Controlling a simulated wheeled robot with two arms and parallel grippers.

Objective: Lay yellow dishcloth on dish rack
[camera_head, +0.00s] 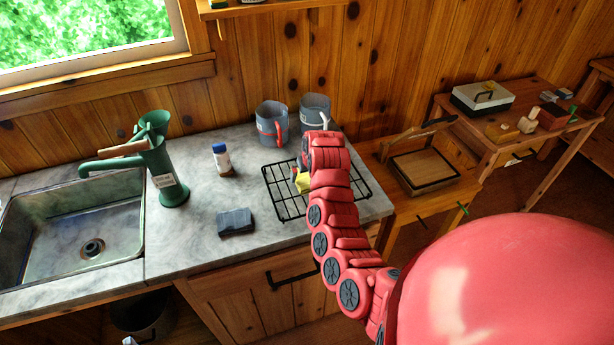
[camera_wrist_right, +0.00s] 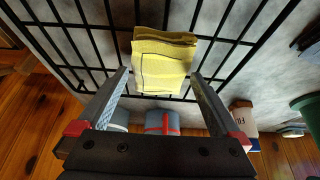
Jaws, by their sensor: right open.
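The folded yellow dishcloth (camera_head: 303,183) is at the black wire dish rack (camera_head: 287,207), mostly hidden by my right arm in the head view. In the right wrist view the cloth (camera_wrist_right: 163,68) appears to lie on the rack's wires (camera_wrist_right: 100,38). My right gripper (camera_wrist_right: 160,76) is open, its two fingers apart on either side of the cloth's near part, with visible gaps to both. In the head view the right gripper (camera_head: 301,172) is above the rack and largely hidden by its own wrist. My left gripper is not in view.
Two grey containers (camera_head: 271,124) (camera_head: 314,110) stand behind the rack. A blue-capped jar (camera_head: 222,158), a dark folded cloth or pad (camera_head: 236,222) and a green hand pump (camera_head: 165,170) are to the left, beside the sink (camera_head: 60,240). Counter between them is clear.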

